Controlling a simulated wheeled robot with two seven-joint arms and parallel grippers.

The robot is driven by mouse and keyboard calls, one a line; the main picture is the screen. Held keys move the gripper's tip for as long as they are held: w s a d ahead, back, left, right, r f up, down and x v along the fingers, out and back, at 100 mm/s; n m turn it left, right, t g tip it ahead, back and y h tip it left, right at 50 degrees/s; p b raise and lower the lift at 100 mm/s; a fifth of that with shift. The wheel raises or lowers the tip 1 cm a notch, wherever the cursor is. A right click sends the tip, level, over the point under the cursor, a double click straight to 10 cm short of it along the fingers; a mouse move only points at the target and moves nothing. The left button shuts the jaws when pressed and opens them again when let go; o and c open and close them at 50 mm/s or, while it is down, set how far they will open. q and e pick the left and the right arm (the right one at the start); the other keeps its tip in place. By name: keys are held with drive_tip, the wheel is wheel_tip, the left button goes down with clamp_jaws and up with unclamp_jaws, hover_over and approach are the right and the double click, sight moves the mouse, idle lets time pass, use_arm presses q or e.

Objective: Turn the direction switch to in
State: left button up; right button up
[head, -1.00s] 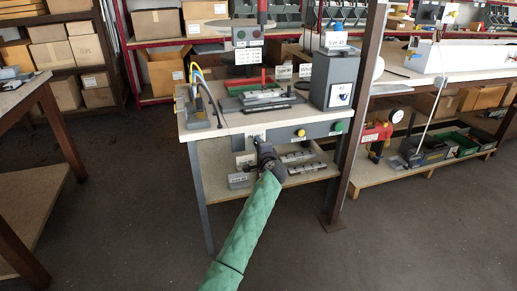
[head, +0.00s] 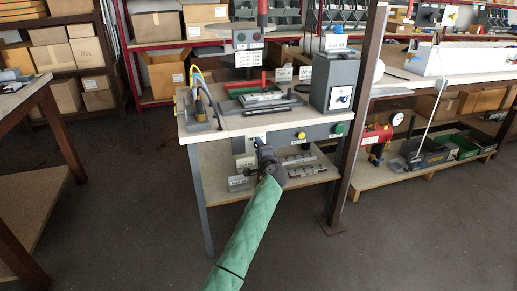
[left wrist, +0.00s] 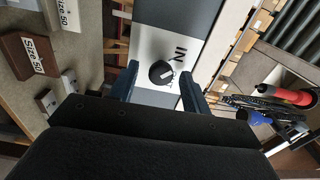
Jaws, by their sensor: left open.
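The direction switch (left wrist: 161,73) is a round black knob with a white mark, on a white label plate (left wrist: 150,46) reading "IN" on the bench's grey front panel. My left gripper (left wrist: 158,84) is open, with one dark finger on each side of the knob. I cannot tell whether the fingers touch it. In the head view my left gripper (head: 264,152) is at the front panel and hides most of the switch. The rest of the plate, nearer my gripper, is partly hidden. My right gripper is not in view.
A yellow button (head: 301,134) and a green button (head: 338,129) sit right of the switch on the panel. Metal blocks (head: 298,159) lie on the shelf below. A brown post (head: 357,130) stands right of the bench. The floor in front is clear.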

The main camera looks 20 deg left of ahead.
use_arm(q)
drive_tip(key=v, duration=0.7)
drive_tip(key=shift+s+d, duration=0.1)
